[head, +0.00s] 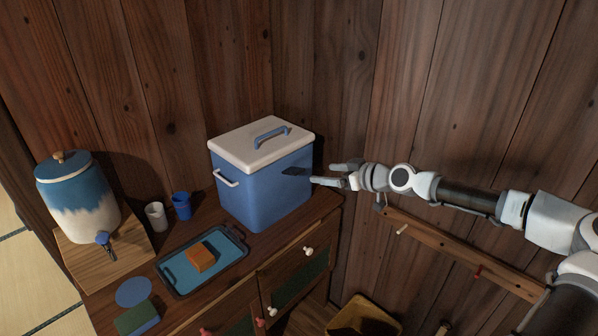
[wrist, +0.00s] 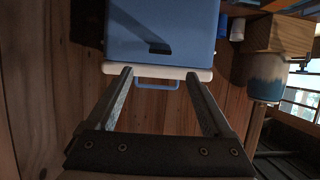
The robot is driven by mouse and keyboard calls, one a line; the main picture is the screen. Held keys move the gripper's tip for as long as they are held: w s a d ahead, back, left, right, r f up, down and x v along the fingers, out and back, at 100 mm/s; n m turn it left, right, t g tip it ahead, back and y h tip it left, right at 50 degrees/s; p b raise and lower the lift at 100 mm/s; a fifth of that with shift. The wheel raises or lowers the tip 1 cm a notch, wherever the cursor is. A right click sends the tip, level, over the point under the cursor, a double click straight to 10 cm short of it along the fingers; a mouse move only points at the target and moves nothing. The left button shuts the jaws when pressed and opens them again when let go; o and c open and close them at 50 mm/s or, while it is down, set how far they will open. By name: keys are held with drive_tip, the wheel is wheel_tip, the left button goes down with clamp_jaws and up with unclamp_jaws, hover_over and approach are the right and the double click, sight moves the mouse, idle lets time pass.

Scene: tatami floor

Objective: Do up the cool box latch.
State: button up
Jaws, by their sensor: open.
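The cool box (head: 262,190) is blue with a white lid (head: 238,149) and stands on the wooden cabinet against the wall. The lid looks down on the body. A blue carry handle (head: 270,134) is on top of the lid. My gripper (head: 322,174) is open and empty at the box's right face, fingers pointing at it. In the wrist view, upside down, the fingers (wrist: 158,76) are apart, with the white lid edge between their tips. A dark patch (wrist: 155,47) lies on the blue face; I cannot tell whether it is the latch or a shadow.
A tray (head: 177,284) with an orange sponge (head: 201,257) lies in front of the box. A white cup (head: 156,216), a blue cup (head: 182,206) and a drink dispenser (head: 80,200) stand left. A peg rail (head: 450,250) runs along the right wall.

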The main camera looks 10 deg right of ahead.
sight(299, 171)
drive_tip(key=x, duration=1.2)
drive_tip(key=shift+f, duration=0.1)
clamp_jaws()
